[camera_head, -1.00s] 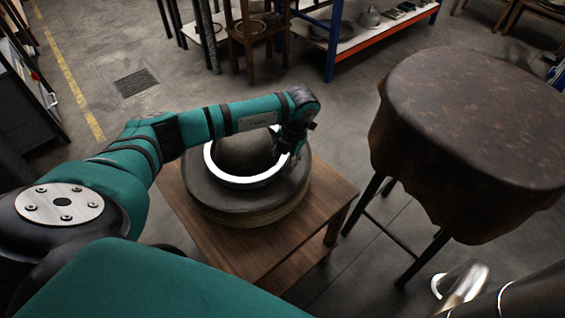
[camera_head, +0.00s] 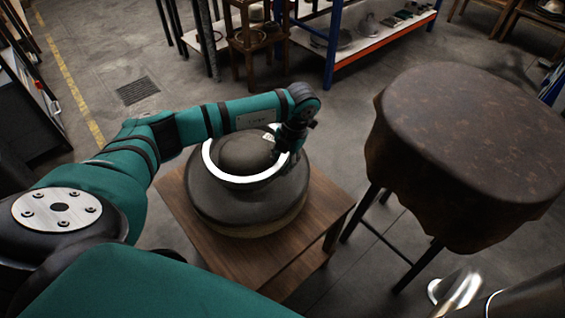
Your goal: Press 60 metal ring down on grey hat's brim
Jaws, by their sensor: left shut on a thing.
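The grey hat (camera_head: 225,208) lies brim down on a small wooden table, its rounded crown (camera_head: 243,153) facing up. The bright metal ring (camera_head: 238,181) encircles the crown; part of its far and right side is hidden by my left arm and gripper. My left gripper (camera_head: 284,153) reaches in from the left and is shut on the ring's right side. I cannot tell whether the ring touches the brim or hangs a little above it. My right gripper is not clearly in view.
The wooden table (camera_head: 210,246) has bare top around the hat. A tall round stool with a brown cover (camera_head: 470,130) stands close on the right. A blue and orange shelf (camera_head: 375,38) with items stands at the back. Open concrete floor lies between.

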